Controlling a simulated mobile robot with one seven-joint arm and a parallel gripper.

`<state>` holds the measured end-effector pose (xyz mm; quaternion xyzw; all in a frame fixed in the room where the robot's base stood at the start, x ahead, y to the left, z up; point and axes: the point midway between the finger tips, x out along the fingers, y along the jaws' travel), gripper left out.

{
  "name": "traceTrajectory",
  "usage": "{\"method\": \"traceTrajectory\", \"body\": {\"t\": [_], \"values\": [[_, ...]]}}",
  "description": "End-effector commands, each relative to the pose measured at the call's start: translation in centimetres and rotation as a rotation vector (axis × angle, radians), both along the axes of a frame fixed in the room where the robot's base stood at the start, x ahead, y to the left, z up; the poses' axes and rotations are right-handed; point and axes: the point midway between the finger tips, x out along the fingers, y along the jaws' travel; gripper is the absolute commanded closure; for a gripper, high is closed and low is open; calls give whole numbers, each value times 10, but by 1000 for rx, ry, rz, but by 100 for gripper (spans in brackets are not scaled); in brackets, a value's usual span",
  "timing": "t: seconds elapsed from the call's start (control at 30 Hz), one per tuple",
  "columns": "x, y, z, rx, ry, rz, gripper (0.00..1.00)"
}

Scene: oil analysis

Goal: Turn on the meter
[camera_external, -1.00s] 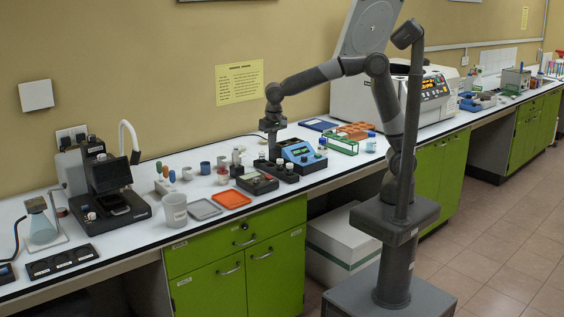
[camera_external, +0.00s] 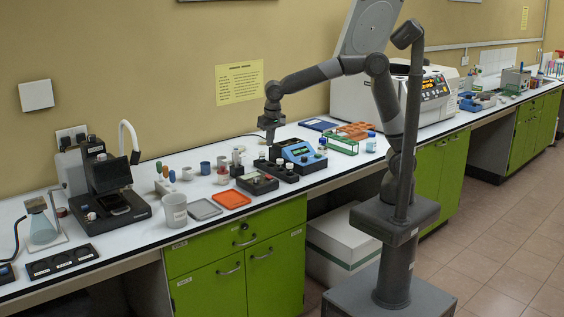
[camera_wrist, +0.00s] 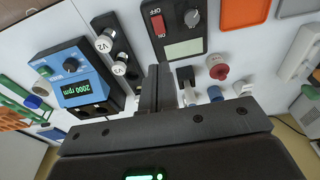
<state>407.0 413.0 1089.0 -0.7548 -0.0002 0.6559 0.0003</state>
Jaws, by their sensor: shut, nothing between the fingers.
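The meter, which I take to be the dark box with a red switch, lies on the bench in the external view (camera_external: 258,183). My gripper (camera_external: 270,140) is shut and empty above the bench, behind the meter. In the wrist view my gripper's fingers (camera_wrist: 160,72) point toward the meter's lower edge, apart from the switch.
An orange tray (camera_external: 231,199) and several small vessels are close by. Green racks (camera_external: 342,146) stand on the other side.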

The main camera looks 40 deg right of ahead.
Motion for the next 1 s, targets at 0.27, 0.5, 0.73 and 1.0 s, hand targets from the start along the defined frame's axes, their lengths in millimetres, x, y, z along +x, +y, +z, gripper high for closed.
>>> {"method": "traceTrajectory", "body": {"t": [0.27, 0.5, 0.73, 1.0], "values": [[6, -1, -48, -4, 4, 0, 100], [13, -1, -98, -4, 4, 0, 100], [17, 0, -127, -2, 2, 0, 100], [19, 0, -135, -1, 1, 0, 100]]}}
